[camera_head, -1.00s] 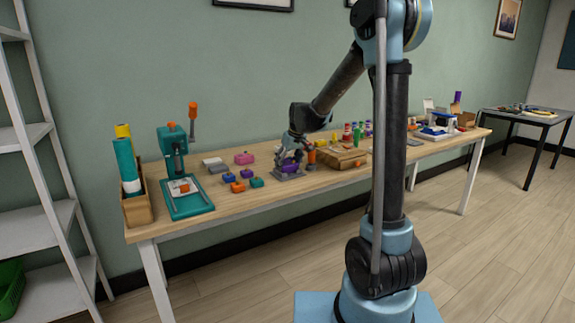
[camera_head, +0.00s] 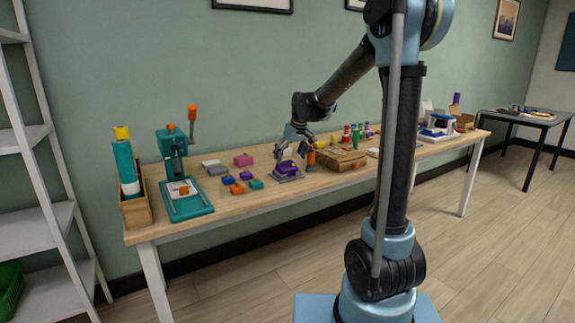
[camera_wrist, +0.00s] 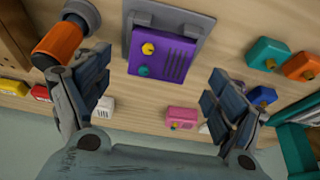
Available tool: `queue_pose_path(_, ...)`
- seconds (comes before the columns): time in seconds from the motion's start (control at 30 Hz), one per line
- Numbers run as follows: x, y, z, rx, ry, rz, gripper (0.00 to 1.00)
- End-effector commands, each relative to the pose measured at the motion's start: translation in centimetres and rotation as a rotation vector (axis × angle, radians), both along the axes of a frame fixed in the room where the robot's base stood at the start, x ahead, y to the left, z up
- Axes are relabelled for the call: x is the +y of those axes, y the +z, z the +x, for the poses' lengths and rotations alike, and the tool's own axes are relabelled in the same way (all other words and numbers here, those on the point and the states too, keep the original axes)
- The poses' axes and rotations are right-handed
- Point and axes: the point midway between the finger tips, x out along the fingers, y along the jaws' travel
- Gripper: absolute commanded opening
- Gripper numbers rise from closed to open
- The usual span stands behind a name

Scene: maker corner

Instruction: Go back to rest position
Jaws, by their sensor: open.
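My gripper (camera_head: 291,141) is above the middle of the long wooden table, with its fingers apart and nothing between them. The open fingers also show in the wrist view (camera_wrist: 158,105). In the wrist view a purple block (camera_wrist: 162,54) with a yellow knob and a green knob sits on a grey plate (camera_wrist: 193,27). The fingers are apart from the block, which lies beyond them. In the head view the purple block (camera_head: 285,168) is on its grey base, below the gripper.
An orange cylinder (camera_wrist: 60,42) stands close to one finger. A teal press (camera_head: 180,172), several small coloured blocks (camera_head: 240,188) and a wooden box (camera_head: 343,159) share the table (camera_head: 226,208). A white shelf (camera_head: 40,205) stands at left. The floor at right is clear.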

Motion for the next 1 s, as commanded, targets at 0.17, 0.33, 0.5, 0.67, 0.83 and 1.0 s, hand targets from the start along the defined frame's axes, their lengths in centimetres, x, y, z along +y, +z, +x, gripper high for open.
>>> queue_pose_path(0.17, -0.7, 2.9, -1.0, 0.000, 0.000, 0.000, 0.86)
queue_pose_path(0.33, -1.1, 5.0, -1.7, 0.000, 0.001, 0.000, 0.86)
queue_pose_path(0.5, -1.4, 6.2, -2.1, 0.000, 0.001, 0.000, 0.86)
queue_pose_path(0.67, -2.6, 6.5, -3.5, 0.005, -0.017, -0.003, 0.86)
queue_pose_path(0.83, -6.1, 6.1, -7.5, 0.026, -0.076, -0.011, 0.86)
queue_pose_path(1.0, -9.8, 5.2, -12.3, 0.050, -0.146, -0.019, 0.86)
